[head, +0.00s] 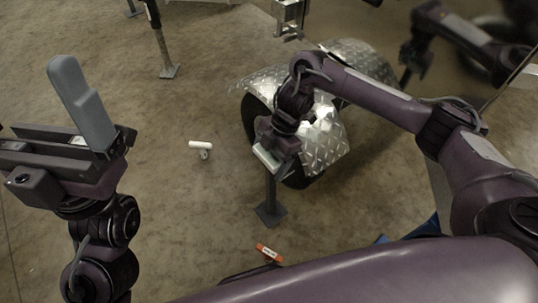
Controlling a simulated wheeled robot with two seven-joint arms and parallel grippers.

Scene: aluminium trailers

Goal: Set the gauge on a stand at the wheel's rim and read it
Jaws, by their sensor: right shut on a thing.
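A dark post on a square foot plate (270,190) stands on the floor at the near side of the wheel. My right gripper (267,156) is shut at the top of this post; its jaws hide the grip. The dark wheel (251,118) shows partly under a diamond-plate fender (328,145), and my arm covers part of both. My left gripper (75,145) is raised at the left, far from the wheel. A grey, rounded, upright piece (82,100) shows at its jaws; I cannot tell whether it is held. I cannot make out a gauge dial.
A small white cylinder with a short stem (201,145) lies on the brown floor. An orange piece with a white label (269,252) lies nearer me. A trailer leg (162,50) stands at the back. A shiny panel (480,55) at the upper right reflects my arm.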

